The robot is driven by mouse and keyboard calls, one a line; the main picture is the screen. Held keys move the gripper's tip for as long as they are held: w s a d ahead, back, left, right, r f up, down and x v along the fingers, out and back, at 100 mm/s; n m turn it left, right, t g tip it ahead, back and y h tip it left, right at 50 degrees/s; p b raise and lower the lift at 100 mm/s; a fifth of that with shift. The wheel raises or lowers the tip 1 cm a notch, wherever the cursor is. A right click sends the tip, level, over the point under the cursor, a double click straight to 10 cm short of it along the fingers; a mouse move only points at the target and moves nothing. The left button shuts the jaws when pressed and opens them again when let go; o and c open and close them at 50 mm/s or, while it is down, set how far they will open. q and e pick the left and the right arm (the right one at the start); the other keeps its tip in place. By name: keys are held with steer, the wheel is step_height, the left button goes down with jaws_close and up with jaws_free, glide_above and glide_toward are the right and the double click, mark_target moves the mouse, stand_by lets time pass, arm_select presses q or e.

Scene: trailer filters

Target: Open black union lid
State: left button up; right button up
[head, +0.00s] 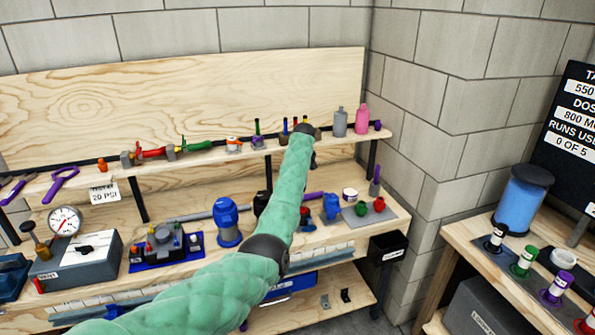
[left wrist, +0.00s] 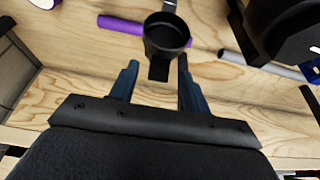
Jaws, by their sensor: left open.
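My left gripper (left wrist: 158,66) is open, with its two dark blue fingers apart and nothing shut between them. In the left wrist view, a round black open cup-like part (left wrist: 166,36) lies just beyond the fingertips, roughly centred on the gap, with a tab reaching toward it; it may be the union lid. A larger black body (left wrist: 272,28) stands to its right. In the head view, my green-sleeved arm crosses the bench and hides most of a black part (head: 261,203) on the lower shelf. The left fingers are not clear there. My right gripper is not seen.
A purple bar (left wrist: 120,25) and a grey rod (left wrist: 235,58) lie on the wood near the black part. On the workbench, a blue filter housing (head: 228,222) stands left of my arm, and a blue fitting (head: 331,206) stands right. The upper shelf holds tools and bottles.

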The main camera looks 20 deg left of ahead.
arm_select(q)
steer(key=b+v, duration=0.3)
steer(key=v, duration=0.4)
steer(key=shift+r, duration=0.4)
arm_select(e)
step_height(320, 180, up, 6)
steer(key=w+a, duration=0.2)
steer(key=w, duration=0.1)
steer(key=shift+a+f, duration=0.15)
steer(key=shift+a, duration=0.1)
arm_select(q)
steer(key=shift+s+d, duration=0.1)
steer(key=shift+s, duration=0.05)
steer(key=shift+c, duration=0.2)
